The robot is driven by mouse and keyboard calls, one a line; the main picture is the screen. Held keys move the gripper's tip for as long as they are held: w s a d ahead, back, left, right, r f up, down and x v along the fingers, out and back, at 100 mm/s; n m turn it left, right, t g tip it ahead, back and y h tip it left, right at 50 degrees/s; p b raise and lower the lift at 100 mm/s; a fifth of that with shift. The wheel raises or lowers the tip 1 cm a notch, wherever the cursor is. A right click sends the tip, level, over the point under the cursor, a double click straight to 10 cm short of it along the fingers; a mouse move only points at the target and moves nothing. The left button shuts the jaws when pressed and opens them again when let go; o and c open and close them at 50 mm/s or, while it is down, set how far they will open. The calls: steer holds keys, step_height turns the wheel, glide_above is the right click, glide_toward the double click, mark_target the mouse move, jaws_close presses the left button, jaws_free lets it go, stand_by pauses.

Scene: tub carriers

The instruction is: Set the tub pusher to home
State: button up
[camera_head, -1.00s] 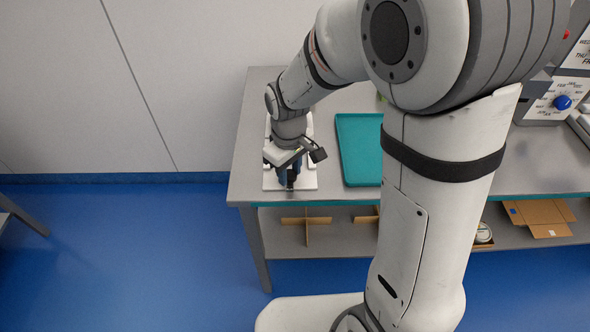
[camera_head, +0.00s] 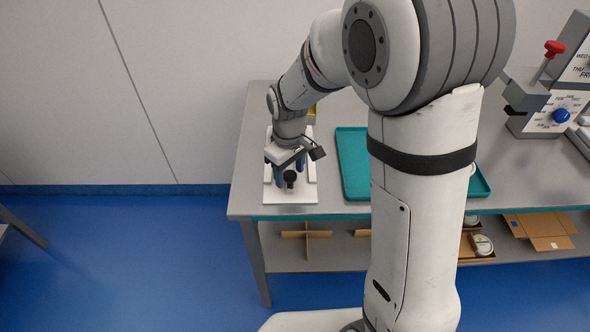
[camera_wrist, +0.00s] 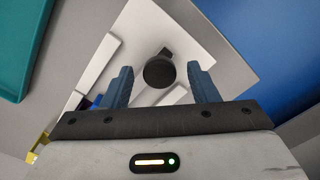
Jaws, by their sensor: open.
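The tub pusher shows as a round black knob (camera_head: 290,177) over a white base plate (camera_head: 290,198) with raised white rails, at the left end of the table. In the wrist view the knob (camera_wrist: 159,73) stands at the near end of the white base (camera_wrist: 150,25). My gripper (camera_head: 290,182) is open, its blue fingers pointing at the plate. In the wrist view the knob appears between the fingers of my gripper (camera_wrist: 160,70), with a visible gap on each side. The far part of the base is hidden by my arm.
A teal tray (camera_head: 352,165) lies right of the base, partly behind my arm. A grey device with a red-knobbed lever (camera_head: 554,48) and a blue dial (camera_head: 561,116) stands at the right. A yellow part (camera_head: 312,113) shows behind my wrist. Blue floor (camera_head: 120,260) is clear at left.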

step_height(320, 180, up, 8)
steer(key=shift+f, duration=0.2)
steer(key=shift+r, duration=0.1)
stand_by(0.5)
steer(key=shift+s+d+r, duration=0.1)
steer(key=shift+d, duration=0.05)
steer(key=s+d+r+m+t, duration=0.2)
steer(key=s+d+r+m, duration=0.2)
steer(key=s+d+m, duration=0.4)
steer(key=s+d, duration=0.5)
steer(key=s, duration=0.3)
steer(key=shift+s+d+m+t, duration=0.15)
steer(key=shift+s+m+t, duration=0.15)
steer(key=shift+t, duration=0.1)
